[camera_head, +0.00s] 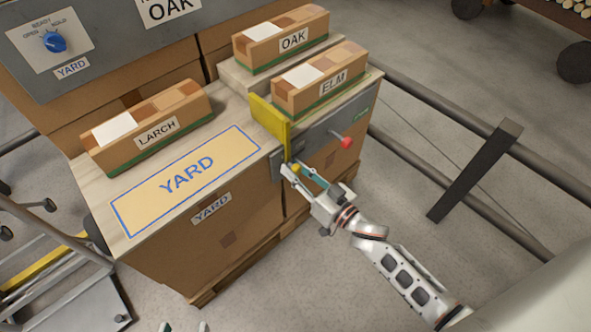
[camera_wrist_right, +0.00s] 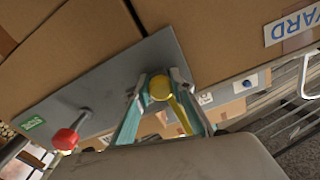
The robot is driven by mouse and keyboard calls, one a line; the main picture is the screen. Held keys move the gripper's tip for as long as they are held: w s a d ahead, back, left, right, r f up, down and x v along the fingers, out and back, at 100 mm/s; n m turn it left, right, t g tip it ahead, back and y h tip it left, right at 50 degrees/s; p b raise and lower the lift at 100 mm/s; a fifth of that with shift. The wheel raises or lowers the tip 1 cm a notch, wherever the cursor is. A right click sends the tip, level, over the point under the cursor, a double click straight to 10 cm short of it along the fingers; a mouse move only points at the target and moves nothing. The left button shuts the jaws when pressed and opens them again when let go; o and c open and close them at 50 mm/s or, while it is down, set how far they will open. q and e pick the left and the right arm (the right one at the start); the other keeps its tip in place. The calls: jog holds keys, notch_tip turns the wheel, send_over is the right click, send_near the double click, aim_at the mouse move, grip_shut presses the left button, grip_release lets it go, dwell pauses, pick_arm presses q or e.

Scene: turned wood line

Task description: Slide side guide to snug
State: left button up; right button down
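The side guide (camera_head: 268,122) is an upright yellow plate on the stand's right part, close beside the ELM block's (camera_head: 318,83) left end; I cannot tell whether they touch. A yellow knob (camera_head: 295,168) sits at the grey front panel (camera_head: 325,138). My right gripper (camera_head: 297,171) is at this knob. In the right wrist view the knob (camera_wrist_right: 158,83) lies between the teal-padded fingers, which look spread around it, not clamped. My left gripper (camera_head: 184,328) shows only two separate fingertips at the bottom edge, empty.
An OAK block (camera_head: 281,40) lies behind ELM. A LARCH block (camera_head: 147,129) lies left, behind the YARD mat (camera_head: 184,177). A red knob (camera_head: 346,143) projects from the front panel, right of my right gripper. A blue dial (camera_head: 54,41) is at the upper left.

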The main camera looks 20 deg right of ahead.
jog(key=d, duration=0.1)
jog(key=w+d, duration=0.1)
jog(key=d+p, duration=0.1)
jog(key=shift+w+r, duration=0.15)
jog(key=shift+r, duration=0.15)
jog(key=shift+w+d+f, duration=0.1)
jog(key=shift+w+d, duration=0.05)
jog(key=shift+d, duration=0.35)
jog(key=shift+w+d+f, duration=0.1)
jog(key=shift+w+d, duration=0.05)
jog(key=shift+d, duration=0.35)
jog(key=shift+d+f, duration=0.1)
jog(key=shift+d, duration=0.05)
jog(key=c, duration=1.8)
grip_release()
jog(key=shift+o, duration=0.2)
pick_arm(q)
jog(key=shift+s+a+f+m, duration=0.2)
jog(key=shift+a+f+m, duration=0.15)
jog(key=shift+a, duration=0.15)
pick_arm(e)
jog(key=shift+s, duration=0.1)
send_near(301, 152)
jog(key=v, duration=0.5)
jog(key=shift+s+d, duration=0.15)
jog(key=shift+s, duration=0.25)
